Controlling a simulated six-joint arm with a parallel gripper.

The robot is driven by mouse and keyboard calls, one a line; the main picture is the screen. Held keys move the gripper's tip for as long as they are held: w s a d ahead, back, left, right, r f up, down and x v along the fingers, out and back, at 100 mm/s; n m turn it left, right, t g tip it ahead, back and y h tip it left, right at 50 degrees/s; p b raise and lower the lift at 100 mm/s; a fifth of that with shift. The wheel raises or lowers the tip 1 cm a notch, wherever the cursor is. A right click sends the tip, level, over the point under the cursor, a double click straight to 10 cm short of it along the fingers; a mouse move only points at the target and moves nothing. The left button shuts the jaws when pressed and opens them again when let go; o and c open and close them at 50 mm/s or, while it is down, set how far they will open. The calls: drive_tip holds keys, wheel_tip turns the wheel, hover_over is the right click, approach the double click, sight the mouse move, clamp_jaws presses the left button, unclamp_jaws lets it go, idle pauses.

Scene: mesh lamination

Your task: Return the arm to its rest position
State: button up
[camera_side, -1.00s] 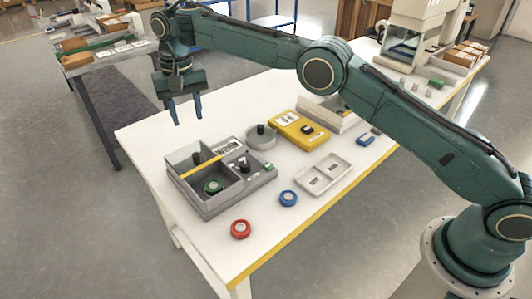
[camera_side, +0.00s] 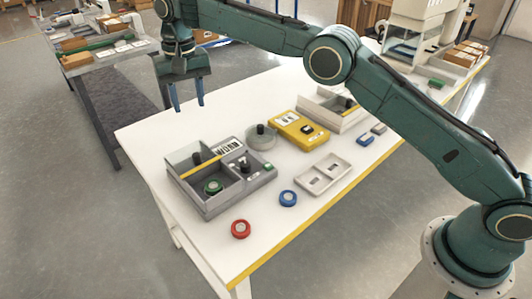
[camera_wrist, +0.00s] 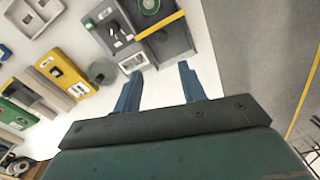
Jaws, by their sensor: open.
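My gripper (camera_side: 187,98) has two blue fingers spread apart with nothing between them. It hangs in the air above the far left part of the white table (camera_side: 140,134), beyond the grey divided box. In the wrist view my gripper (camera_wrist: 157,82) also shows its fingers apart and empty, with bare table and part of the grey box beyond them.
The grey box (camera_side: 215,205) holds a green ring (camera_side: 213,187). A red ring (camera_side: 241,229), a blue ring (camera_side: 288,198), a pale two-pocket tray (camera_side: 318,177), a yellow box (camera_side: 300,130) and a round grey container (camera_side: 261,138) stand on the table.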

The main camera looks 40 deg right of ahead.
drive_tip(key=s+d+r+n+t, duration=0.1)
drive_tip(key=s+d+r+t, duration=0.2)
drive_tip(key=s+d+r, duration=1.25)
drive_tip(key=s+d+f, duration=0.2)
drive_tip(key=s, duration=0.7)
drive_tip(key=s+d+f+n+t, duration=0.1)
drive_tip(key=s+d+f, duration=0.1)
drive_tip(key=s, duration=0.7)
drive_tip(key=s+d+f+t, duration=0.1)
drive_tip(key=s+f, duration=0.3)
drive_tip(key=s, duration=0.5)
drive_tip(key=shift+d+n, duration=0.4)
drive_tip(key=shift+d, duration=0.3)
